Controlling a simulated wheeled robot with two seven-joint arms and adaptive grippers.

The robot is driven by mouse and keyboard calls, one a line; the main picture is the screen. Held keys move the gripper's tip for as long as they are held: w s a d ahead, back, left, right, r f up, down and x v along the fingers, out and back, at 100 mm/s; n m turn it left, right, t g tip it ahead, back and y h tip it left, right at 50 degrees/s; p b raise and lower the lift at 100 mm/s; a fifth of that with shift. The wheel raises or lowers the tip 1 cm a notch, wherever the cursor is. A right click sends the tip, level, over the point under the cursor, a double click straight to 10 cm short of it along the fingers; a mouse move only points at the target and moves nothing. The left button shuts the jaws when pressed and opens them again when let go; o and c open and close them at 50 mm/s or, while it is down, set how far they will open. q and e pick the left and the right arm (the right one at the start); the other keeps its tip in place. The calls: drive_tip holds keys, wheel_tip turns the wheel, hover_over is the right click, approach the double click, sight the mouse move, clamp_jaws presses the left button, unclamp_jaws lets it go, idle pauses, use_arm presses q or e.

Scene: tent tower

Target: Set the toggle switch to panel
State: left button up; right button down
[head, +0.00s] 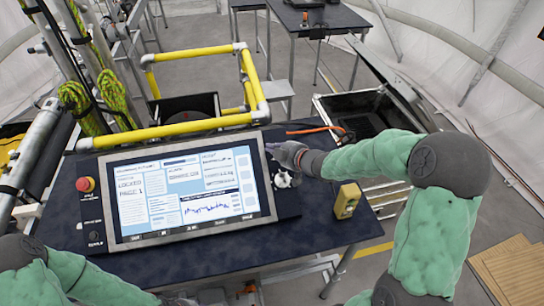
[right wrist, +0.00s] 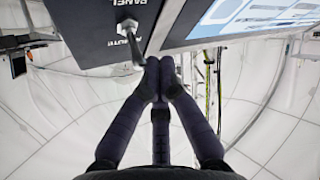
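The toggle switch (right wrist: 128,28) shows in the right wrist view, a metal hex nut and lever on a black plate. The plate carries the word PANEL and a second label that I cannot read. The lever slants down to a tip close beside my right gripper's fingertips (right wrist: 156,64). These fingers are together, with nothing seen between them; whether they touch the lever is unclear. In the head view my right gripper (head: 276,152) is at the right edge of the screen, and I cannot make out the switch there. My left arm enters at lower left; its gripper is not visible.
A large lit screen (head: 185,190) stands on the dark table (head: 225,262), with a red emergency button (head: 86,184) to its left. A yellow block-shaped device (head: 346,201) stands right of the screen. Yellow pipes (head: 180,128) run behind it. The table's front is clear.

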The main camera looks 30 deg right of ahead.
drive_tip(key=shift+s+f+n+t+b, duration=0.3)
drive_tip(key=shift+t+b, duration=0.3)
drive_tip(key=shift+b, duration=1.65)
drive_tip(key=shift+s+f+n+t+b, duration=0.15)
drive_tip(key=shift+f+t+b, duration=0.35)
drive_tip(key=shift+b, duration=1.75)
drive_tip(key=shift+r, duration=0.4)
drive_tip(key=shift+w, duration=0.1)
drive_tip(key=shift+w+a+r, duration=0.85)
drive_tip(key=shift+w+a, duration=0.2)
drive_tip(key=shift+s+a+r+p, duration=0.2)
drive_tip(key=shift+r+p, duration=0.1)
drive_tip(key=shift+p, duration=0.1)
drive_tip(key=p+v, duration=0.2)
drive_tip(key=v, duration=0.7)
drive_tip(key=shift+d+r, duration=0.2)
